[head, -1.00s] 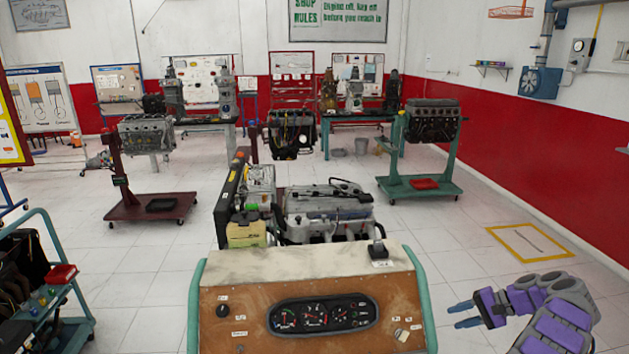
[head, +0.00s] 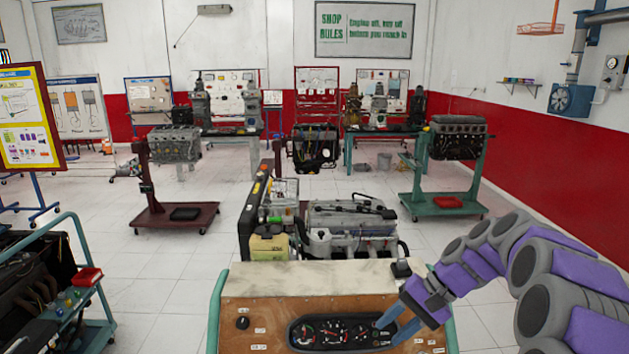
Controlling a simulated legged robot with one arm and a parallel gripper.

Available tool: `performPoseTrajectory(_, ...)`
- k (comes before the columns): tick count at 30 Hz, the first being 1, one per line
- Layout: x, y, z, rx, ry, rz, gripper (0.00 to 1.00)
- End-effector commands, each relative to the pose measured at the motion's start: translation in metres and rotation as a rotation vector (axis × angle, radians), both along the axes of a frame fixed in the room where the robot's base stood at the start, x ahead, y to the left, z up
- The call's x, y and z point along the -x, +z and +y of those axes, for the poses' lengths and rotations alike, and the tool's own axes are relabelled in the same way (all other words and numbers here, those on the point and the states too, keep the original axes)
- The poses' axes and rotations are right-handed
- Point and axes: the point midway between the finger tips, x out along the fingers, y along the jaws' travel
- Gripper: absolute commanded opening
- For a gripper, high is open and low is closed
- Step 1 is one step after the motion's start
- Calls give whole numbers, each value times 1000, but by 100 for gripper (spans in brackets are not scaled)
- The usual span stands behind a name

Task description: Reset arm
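My gripper (head: 386,330) is in front of the right part of the engine trainer's control panel (head: 262,312). Its two blue-grey fingers show a gap between them, with nothing seen held. My purple and grey arm comes in from the right and bends down to the panel. The gauge cluster (head: 335,332) is left of the fingers, and its right end is partly covered. Whether the fingers touch the panel I cannot tell. A black switch knob (head: 242,323) is at the panel's left.
The trainer's engine (head: 345,228) stands behind the panel. A green cart (head: 85,310) is at the left. Engine stands (head: 172,212) and (head: 445,205) stand farther back on each side. White floor (head: 150,280) is open between the cart and the trainer.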

Motion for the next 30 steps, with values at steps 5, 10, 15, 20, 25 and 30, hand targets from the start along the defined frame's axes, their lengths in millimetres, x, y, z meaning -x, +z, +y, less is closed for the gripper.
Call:
performPoseTrajectory(5,55,12,35,94,97,0,36)
performPoseTrajectory(10,110,14,54,197,178,-3,36)
performPoseTrajectory(15,167,10,62,307,253,-13,36)
performPoseTrajectory(20,220,1,61,409,318,-20,36)
performPoseTrajectory(25,274,-13,50,518,376,-35,36)
performPoseTrajectory(30,317,-26,36,605,419,-47,36)
